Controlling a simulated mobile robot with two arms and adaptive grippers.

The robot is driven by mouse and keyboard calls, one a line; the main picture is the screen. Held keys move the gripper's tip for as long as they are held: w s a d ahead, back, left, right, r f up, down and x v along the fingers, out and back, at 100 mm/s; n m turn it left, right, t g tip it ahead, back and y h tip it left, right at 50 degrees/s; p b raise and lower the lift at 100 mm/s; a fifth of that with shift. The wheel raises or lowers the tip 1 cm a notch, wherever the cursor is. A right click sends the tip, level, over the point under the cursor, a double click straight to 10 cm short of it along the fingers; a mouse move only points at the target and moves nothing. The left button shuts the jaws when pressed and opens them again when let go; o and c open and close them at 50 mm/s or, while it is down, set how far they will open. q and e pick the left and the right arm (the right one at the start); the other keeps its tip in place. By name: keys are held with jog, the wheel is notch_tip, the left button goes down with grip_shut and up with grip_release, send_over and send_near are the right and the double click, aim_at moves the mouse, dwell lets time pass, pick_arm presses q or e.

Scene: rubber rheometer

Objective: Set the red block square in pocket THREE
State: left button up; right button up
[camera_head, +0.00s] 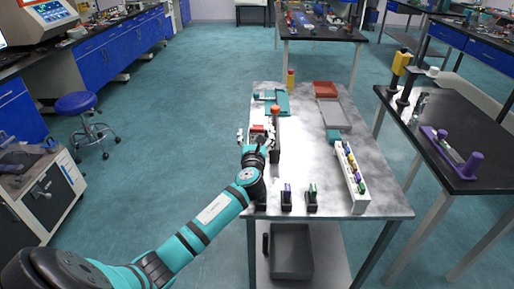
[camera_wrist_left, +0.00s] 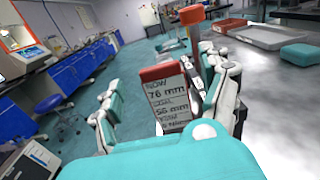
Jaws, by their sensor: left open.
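My left gripper (camera_head: 256,138) is open over the left edge of the grey table, and its two spread fingers also show in the left wrist view (camera_wrist_left: 160,88). A red-topped sign (camera_wrist_left: 168,98) with "NOW 76 mm" and a second reading of 56 mm stands beyond the fingers' gap. I cannot tell whether it touches them. A white rack (camera_head: 359,203) holds several coloured pieces. No pocket label THREE is readable. My right gripper is out of view.
A red tray (camera_head: 325,88) and a grey tray (camera_head: 333,114) lie at the table's back right. A teal block (camera_head: 333,136) sits near them. Two small dark stands (camera_head: 286,201) (camera_head: 311,202) are at the front. The table's middle (camera_head: 310,150) is clear.

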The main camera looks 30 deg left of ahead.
pick_arm(q)
jog(key=shift+x, duration=1.2)
jog(key=shift+d, duration=0.1)
grip_shut()
